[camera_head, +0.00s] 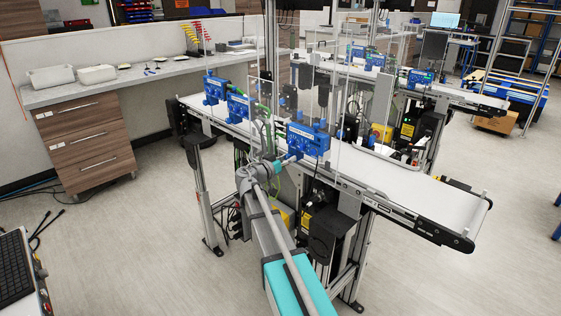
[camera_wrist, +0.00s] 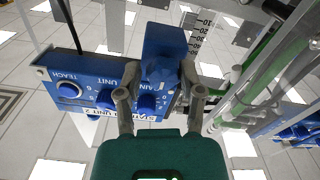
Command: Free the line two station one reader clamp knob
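In the head view my gripper (camera_head: 284,160) is at the near side of the front blue reader unit (camera_head: 309,138) on the near conveyor. The wrist view shows the reader unit (camera_wrist: 75,88) close up, with small blue knobs and printing including "TEACH" and "UNIT". My gripper (camera_wrist: 153,62) has its two grey fingers apart, one on each side of an upright blue part (camera_wrist: 164,45) of the unit. A gap shows on the left; the right finger is very near this part, and contact is unclear. I cannot tell which part is the clamp knob.
Two more blue units (camera_head: 238,107) (camera_head: 215,89) stand farther along the near belt (camera_head: 410,187). Clear upright panels (camera_head: 348,130) and green tubing (camera_wrist: 245,90) are close by. A second conveyor (camera_head: 455,96) stands behind. The floor at front right is open.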

